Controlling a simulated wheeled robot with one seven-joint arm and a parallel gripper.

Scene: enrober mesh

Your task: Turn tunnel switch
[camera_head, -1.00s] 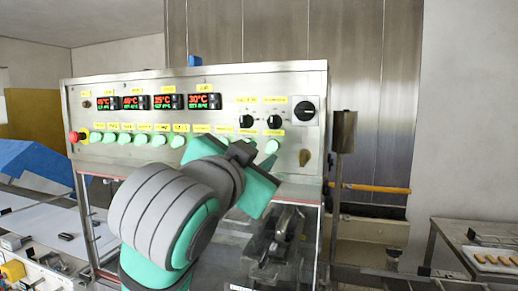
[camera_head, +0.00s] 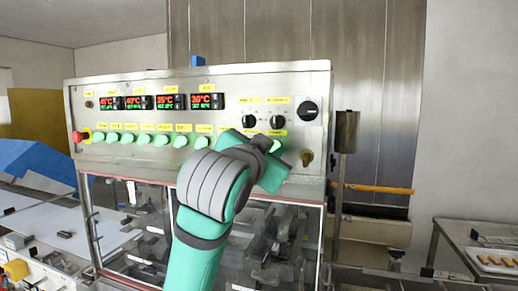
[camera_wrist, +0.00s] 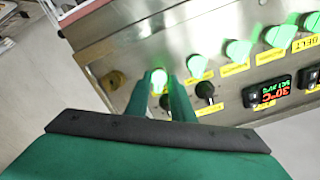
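The control panel (camera_head: 130,75) carries a row of lit green knobs (camera_head: 180,141) under yellow labels. The label words are too small to read, so I cannot tell which knob is the tunnel switch. My gripper (camera_head: 272,147) is at the right end of this row in the head view and hides the knobs there. In the wrist view my gripper (camera_wrist: 160,80) has its two green fingers apart, one on each side of the end green knob (camera_wrist: 158,79). I cannot tell whether the fingers touch it.
Black knobs (camera_head: 277,121) sit just above my gripper, with a larger black rotary switch (camera_head: 308,111) to their right. A red emergency button (camera_head: 76,137) is at the panel's left end. A brass-coloured lock (camera_head: 306,158) lies right of my gripper.

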